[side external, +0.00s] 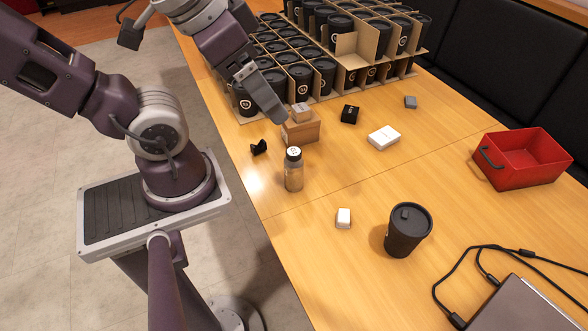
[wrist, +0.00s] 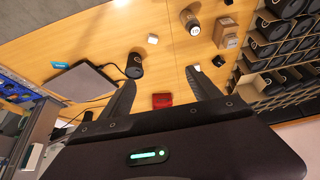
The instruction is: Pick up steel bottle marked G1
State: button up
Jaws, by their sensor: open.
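A small steel bottle (side external: 293,174) with a dark cap stands upright on the wooden table, in front of a small cardboard box. The mark on its cap is too small to read. In the wrist view the bottle (wrist: 191,24) appears near the top, beyond the right fingertip. My gripper (wrist: 160,79) is open with nothing between its fingers. In the side view my gripper (side external: 272,108) hangs above the table, behind and to the left of the bottle, apart from it.
A cardboard box (side external: 301,130) bears a smaller box, close behind the bottle. Cardboard crates (side external: 350,70) of black cups stand at the back.

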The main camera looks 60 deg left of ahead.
jog(key=w+a+f+m+g+y, duration=0.2)
jog(key=w+f+m+g+y, duration=0.3)
jog(key=f, duration=0.4)
jog(key=m+g+y, duration=0.2)
jog(key=m+y, duration=0.2)
jog(key=m, duration=0.3)
send_near(298, 170)
notch_tip(298, 170, up, 5)
jog(key=s, duration=0.3)
jog(key=a+f+m+t+y, duration=0.1)
jog(key=f+m, duration=0.1)
jog(key=f, duration=0.1)
jog(key=a+f+m+t+y, duration=0.1)
jog(key=f+m+y, duration=0.1)
jog(key=f, duration=0.2)
jog(key=a+f+m+y, duration=0.1)
jog(key=f+m, duration=0.1)
jog(key=f, duration=0.1)
jog(key=shift+w+f+m+t, duration=0.3)
jog(key=shift+w+f+t, duration=0.05)
jog(key=shift+w+t, duration=0.05)
jog(key=shift+y, duration=0.3)
jog(key=x, duration=0.6)
jog(key=shift+w+a, duration=0.25)
jog(key=shift+w, duration=0.05)
jog(key=shift+a+f, duration=0.15)
jog(key=shift+a, duration=0.3)
grip_shut()
